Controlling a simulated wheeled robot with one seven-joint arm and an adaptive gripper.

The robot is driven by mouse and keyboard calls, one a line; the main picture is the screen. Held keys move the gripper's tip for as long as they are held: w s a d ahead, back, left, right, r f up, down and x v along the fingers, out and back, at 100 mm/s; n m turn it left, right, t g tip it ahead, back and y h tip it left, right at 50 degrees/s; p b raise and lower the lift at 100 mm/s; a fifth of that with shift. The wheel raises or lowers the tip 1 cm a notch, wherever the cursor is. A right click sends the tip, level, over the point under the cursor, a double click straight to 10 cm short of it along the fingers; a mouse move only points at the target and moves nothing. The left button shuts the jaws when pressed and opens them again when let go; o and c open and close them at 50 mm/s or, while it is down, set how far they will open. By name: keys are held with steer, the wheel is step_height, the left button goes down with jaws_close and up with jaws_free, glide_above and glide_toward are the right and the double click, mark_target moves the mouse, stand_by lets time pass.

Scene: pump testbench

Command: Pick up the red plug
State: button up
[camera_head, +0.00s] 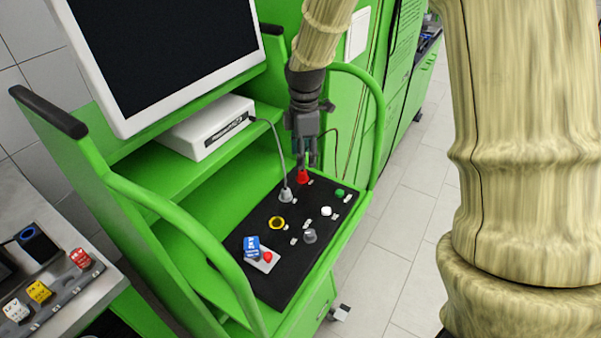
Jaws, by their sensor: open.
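The red plug (303,178) is a small red cone at the far end of the black panel (268,291) on the green cart. My gripper (305,160) points down directly above the red plug, with its fingertips at or just over the plug's top. The fingers are open. I cannot tell whether they touch the plug. The fingers partly cover the plug's upper part.
A grey plug (286,195) with a cable stands left of the red plug. A green button (340,193), white button (326,211), grey knob (310,236), yellow ring (277,223) and blue block (251,244) are on the panel. Green rails (376,110) flank the cart.

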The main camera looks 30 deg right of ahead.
mark_target(302, 171)
steer(key=w+f, duration=0.1)
steer(key=f, duration=0.1)
steer(key=w+f, duration=0.1)
steer(key=shift+w+f+p, duration=0.35)
steer(key=shift+w+f, duration=0.05)
steer(key=shift+s+d+f+p, duration=0.1)
steer(key=shift+s+f+p, duration=0.1)
steer(key=shift+s+p, duration=0.25)
steer(key=shift+s+d+f+p, duration=0.15)
steer(key=shift+s+p, duration=0.1)
steer(key=shift+s, duration=0.25)
steer(key=f, duration=0.1)
steer(key=w+f+p, duration=0.1)
steer(key=f, duration=0.1)
steer(key=shift+w+f, duration=0.15)
steer(key=shift+w, duration=0.05)
steer(key=shift+f, duration=0.2)
steer(key=shift+s, duration=0.4)
steer(key=shift+w+f, duration=0.1)
steer(key=shift+w, duration=0.1)
steer(key=c, duration=1)
